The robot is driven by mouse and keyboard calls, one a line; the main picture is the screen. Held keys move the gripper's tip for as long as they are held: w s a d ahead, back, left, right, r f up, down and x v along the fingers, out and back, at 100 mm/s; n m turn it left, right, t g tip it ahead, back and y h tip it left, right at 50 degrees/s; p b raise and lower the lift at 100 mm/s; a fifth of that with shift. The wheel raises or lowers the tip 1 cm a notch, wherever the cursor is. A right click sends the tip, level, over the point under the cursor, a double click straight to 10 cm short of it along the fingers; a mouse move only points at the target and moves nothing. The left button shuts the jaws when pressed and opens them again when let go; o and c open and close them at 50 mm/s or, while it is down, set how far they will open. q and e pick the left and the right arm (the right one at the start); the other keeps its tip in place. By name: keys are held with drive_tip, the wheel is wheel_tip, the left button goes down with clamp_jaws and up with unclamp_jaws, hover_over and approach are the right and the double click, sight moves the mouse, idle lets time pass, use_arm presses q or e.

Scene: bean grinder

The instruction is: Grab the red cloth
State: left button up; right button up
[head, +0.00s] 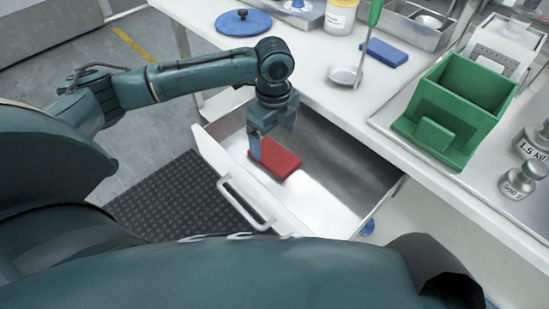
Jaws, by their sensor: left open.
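The red cloth (277,160) lies as a flat, folded-looking block in the open metal drawer (325,190), near the drawer's left side. My left gripper (272,138) reaches down into the drawer right over the cloth, its fingers pointing down. It is open. One finger comes down by the cloth's left end and hides a little of it; the other is above the cloth's far side. I cannot tell whether the fingers touch the cloth. My right gripper is not in view.
The drawer's front with its handle (245,205) faces me. On the white counter above are a blue lid (243,22), a ladle (346,74), a blue block (384,52), a green box (455,105) and metal weights (523,180). A dark mat (180,200) lies on the floor.

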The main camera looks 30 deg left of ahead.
sight(274, 155)
use_arm(q)
drive_tip(key=shift+f, duration=0.5)
wheel_tip(274, 155, down, 4)
drive_tip(key=shift+f+b, duration=0.25)
drive_tip(key=shift+b, duration=0.55)
drive_tip(key=shift+f, duration=0.15)
drive_tip(key=c, duration=1.1)
